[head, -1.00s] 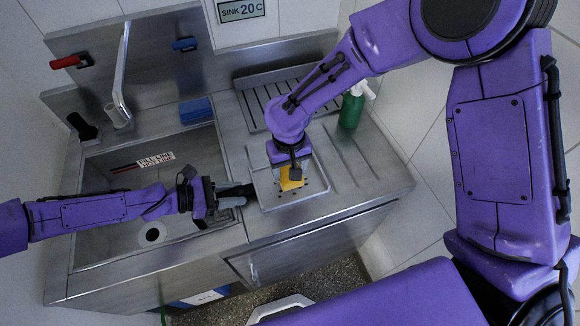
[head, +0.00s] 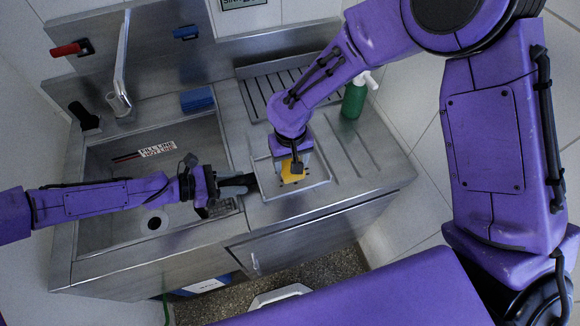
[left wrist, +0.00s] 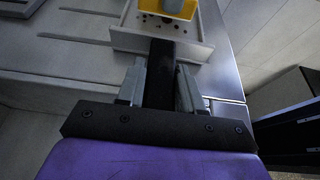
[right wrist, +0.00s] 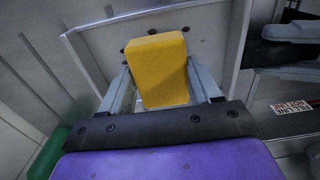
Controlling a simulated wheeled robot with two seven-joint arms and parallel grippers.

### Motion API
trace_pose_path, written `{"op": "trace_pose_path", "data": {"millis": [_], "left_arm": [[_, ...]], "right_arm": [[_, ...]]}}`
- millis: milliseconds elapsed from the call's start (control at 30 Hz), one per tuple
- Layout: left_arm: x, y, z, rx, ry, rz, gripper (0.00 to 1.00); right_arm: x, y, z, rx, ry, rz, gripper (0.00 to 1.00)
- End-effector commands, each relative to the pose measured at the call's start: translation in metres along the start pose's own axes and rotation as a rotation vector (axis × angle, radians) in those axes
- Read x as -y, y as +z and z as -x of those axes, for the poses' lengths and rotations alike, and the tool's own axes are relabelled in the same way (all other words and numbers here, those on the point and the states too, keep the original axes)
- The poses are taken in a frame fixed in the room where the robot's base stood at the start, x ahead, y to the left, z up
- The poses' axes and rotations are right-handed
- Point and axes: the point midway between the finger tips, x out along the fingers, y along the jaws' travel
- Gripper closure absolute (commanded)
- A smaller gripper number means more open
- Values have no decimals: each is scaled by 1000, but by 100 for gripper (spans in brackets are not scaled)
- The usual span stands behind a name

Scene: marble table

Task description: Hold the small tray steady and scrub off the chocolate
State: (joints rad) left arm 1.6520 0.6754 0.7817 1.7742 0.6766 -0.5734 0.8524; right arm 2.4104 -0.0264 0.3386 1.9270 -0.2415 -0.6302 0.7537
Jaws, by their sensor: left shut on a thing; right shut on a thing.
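The small tray (head: 318,186) lies flat on the steel counter just right of the sink. Its black handle (left wrist: 160,75) points left toward the basin. My left gripper (head: 234,185) is shut on this handle. My right gripper (head: 291,166) points down over the tray, shut on a yellow sponge (right wrist: 160,70). The sponge is at the tray's floor; exact contact is hard to tell. Several dark chocolate spots (right wrist: 206,56) show on the tray floor around the sponge, and some also show in the left wrist view (left wrist: 151,19). The floor under the sponge is hidden.
The sink basin (head: 100,165) lies under my left arm. A blue block (head: 197,99) sits on its back edge. A green bottle (head: 353,101) stands on the counter behind right. The ribbed drainboard right of the tray is clear.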

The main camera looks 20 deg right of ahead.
Motion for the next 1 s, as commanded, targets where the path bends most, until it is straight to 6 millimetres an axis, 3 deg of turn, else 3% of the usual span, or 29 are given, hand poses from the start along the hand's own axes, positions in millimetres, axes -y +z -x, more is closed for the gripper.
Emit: {"op": "trace_pose_path", "data": {"millis": [767, 1000], "left_arm": [[0, 1, 0, 1, 0, -1, 100], [0, 1, 0, 2, 0, -1, 100]], "right_arm": [[0, 0, -12, 0, 1, 0, 69], [20, 1, -12, 0, 1, 1, 69]]}}
